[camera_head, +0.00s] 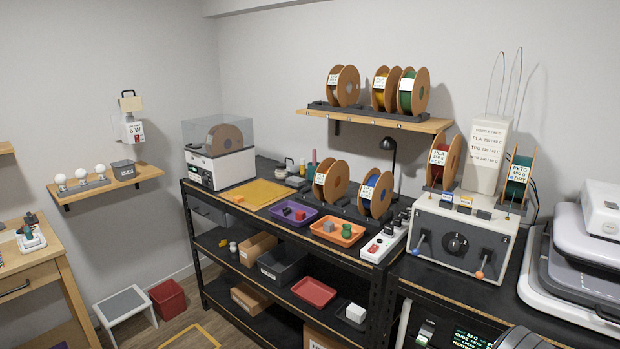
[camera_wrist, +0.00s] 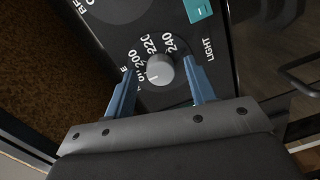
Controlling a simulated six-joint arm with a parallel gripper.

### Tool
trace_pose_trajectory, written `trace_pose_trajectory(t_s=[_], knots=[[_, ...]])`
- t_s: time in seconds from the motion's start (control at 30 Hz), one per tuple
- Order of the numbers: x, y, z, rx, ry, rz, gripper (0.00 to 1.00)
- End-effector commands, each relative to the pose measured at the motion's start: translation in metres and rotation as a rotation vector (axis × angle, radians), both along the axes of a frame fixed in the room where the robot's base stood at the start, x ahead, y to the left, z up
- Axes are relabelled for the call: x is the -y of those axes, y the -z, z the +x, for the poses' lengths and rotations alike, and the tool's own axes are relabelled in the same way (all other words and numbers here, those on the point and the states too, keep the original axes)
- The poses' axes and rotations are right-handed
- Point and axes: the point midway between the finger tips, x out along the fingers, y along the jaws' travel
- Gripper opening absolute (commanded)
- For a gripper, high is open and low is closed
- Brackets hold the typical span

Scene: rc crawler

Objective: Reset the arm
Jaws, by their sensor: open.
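My gripper (camera_wrist: 158,72) shows in the wrist view with its two blue fingers spread apart and nothing held. A round grey knob (camera_wrist: 159,69) with a white pointer line lies between the fingertips in the picture, with a gap on both sides. I cannot tell how far the fingertips are from the panel. The knob sits on a dark panel (camera_wrist: 219,60) marked 200, 220, 240 and LIGHT. The pointer is turned toward the lower left. I cannot make out my gripper in the head view.
In the wrist view a teal switch (camera_wrist: 198,10) sits above the knob. In the head view a grey control box (camera_head: 480,238) with levers stands on the black bench. A purple tray (camera_head: 293,213) and an orange tray (camera_head: 337,231) lie left of it. Spools (camera_head: 343,86) fill the wall shelf (camera_head: 380,121).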

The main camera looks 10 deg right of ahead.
Motion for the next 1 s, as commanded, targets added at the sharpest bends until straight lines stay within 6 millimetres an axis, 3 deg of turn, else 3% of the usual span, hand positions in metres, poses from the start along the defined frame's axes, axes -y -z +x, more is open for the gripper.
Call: trace_pose_trajectory(t_s=[0.27, 1.0], knots=[[-0.014, -0.001, -0.014, -0.001, 0.002, 0.001, 0.51], [-0.119, -0.009, -0.107, -0.002, 0.002, 0.001, 0.51]])
